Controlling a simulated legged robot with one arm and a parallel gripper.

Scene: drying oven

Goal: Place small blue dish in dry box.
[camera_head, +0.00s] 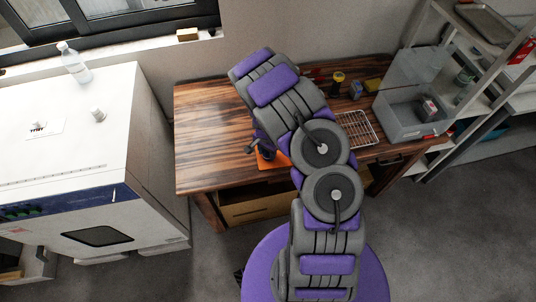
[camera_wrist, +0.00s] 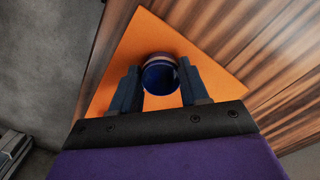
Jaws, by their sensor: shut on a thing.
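The small blue dish (camera_wrist: 159,74) is round and dark blue inside, seen from above in the wrist view. It is between the two fingers of my gripper (camera_wrist: 160,88), which are shut on it. An orange mat (camera_wrist: 195,45) shows beneath; I cannot tell whether the dish touches it. In the head view my arm mostly hides the gripper and dish, and a bit of the orange mat (camera_head: 271,161) shows. A clear-walled box (camera_head: 398,122) with items inside stands at the table's right end. A white cabinet (camera_head: 150,165) with a dark window stands at left.
The wooden table (camera_head: 208,130) is bare at left. A metal shelf (camera_head: 480,70) stands at far right. A bottle (camera_head: 73,62) stands on the cabinet.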

